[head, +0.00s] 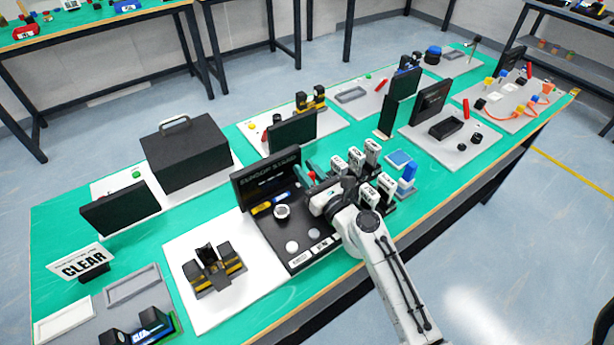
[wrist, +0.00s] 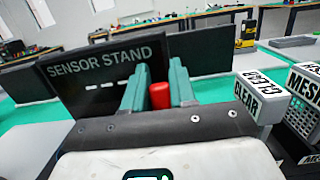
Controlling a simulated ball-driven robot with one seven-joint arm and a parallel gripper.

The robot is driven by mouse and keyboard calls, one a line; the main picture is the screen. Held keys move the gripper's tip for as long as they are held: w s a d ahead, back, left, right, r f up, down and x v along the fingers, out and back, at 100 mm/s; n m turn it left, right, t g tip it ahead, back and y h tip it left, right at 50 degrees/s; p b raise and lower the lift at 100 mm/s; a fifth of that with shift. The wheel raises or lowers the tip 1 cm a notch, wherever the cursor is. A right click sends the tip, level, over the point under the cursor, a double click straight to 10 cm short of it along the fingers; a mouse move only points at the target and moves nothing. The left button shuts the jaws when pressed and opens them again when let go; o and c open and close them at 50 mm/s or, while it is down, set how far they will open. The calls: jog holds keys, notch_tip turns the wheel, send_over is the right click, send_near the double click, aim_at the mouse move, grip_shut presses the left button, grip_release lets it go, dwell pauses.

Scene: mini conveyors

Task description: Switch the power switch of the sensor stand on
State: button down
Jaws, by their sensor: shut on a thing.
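The sensor stand is a black panel with a lettered upright board (head: 263,182) and a dark base (head: 300,258) on the green table. Its lettering reads SENSOR STAND in the wrist view (wrist: 105,65). My gripper (head: 309,178) is at the right end of the board, low over the base. Its teal fingers (wrist: 158,88) are shut on a red piece (wrist: 160,96). I cannot tell whether this red piece is the power switch, as its lower part is hidden by the gripper. The base carries a yellow and a blue part, a round white-rimmed part (head: 282,212) and white round spots.
Several white labelled blocks (head: 371,148) stand close to the right of my gripper; one reads CLEAR in the wrist view (wrist: 247,98). A blue part (head: 408,174) stands beyond them. A black-and-yellow device (head: 212,272) is left of the stand. Another dark screen (head: 292,132) stands behind.

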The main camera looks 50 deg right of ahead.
jog(key=c, duration=1)
grip_release()
jog(key=s+a+r+p, duration=0.4)
jog(key=s+r+p, duration=0.2)
jog(key=s+r, duration=0.7)
jog(key=shift+s, duration=0.25)
